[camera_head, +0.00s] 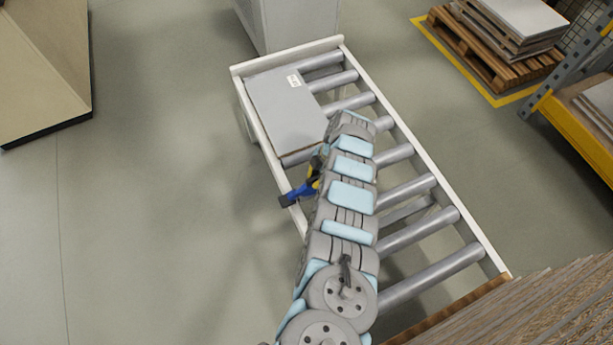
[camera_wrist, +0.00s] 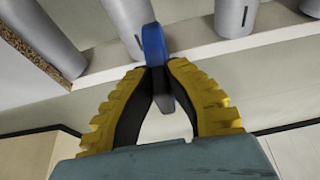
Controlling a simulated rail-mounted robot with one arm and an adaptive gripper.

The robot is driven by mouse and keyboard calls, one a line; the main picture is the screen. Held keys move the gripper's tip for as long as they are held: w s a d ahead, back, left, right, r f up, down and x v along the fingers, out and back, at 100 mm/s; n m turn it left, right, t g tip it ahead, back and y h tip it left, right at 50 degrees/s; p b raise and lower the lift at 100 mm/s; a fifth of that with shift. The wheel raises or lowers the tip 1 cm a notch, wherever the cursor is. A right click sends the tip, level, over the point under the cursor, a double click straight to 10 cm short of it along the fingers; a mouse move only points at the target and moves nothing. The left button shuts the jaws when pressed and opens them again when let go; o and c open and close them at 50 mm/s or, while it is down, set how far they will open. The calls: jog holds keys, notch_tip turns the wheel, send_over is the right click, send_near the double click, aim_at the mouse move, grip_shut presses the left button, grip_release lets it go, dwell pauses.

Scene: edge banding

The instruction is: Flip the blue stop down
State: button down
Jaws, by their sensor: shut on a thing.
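The blue stop (camera_wrist: 154,48) is a short blue bar at the conveyor's side rail. In the wrist view it stands up between the two yellow ridged fingers of my gripper (camera_wrist: 158,76), which are shut on it near its lower part. In the head view the blue stop (camera_head: 297,192) sticks out past the left rail and slants down to the left. My gripper is mostly hidden behind my arm there, with a little yellow showing beside the stop.
A grey panel (camera_head: 287,107) with a white label lies on the far rollers of the conveyor (camera_head: 408,188), just beyond the stop. My arm reaches over the rollers. Stacked boards (camera_head: 535,310) stand at the lower right. The floor left of the conveyor is clear.

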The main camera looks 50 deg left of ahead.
jog(key=shift+f, duration=0.2)
dwell(0.4)
jog(key=c, duration=1)
grip_release()
jog(key=shift+c, duration=0.2)
jog(key=shift+r, duration=0.1)
jog(key=v, duration=1.2)
jog(key=shift+w, duration=0.2)
jog(key=shift+d, duration=0.1)
jog(key=shift+w, duration=0.1)
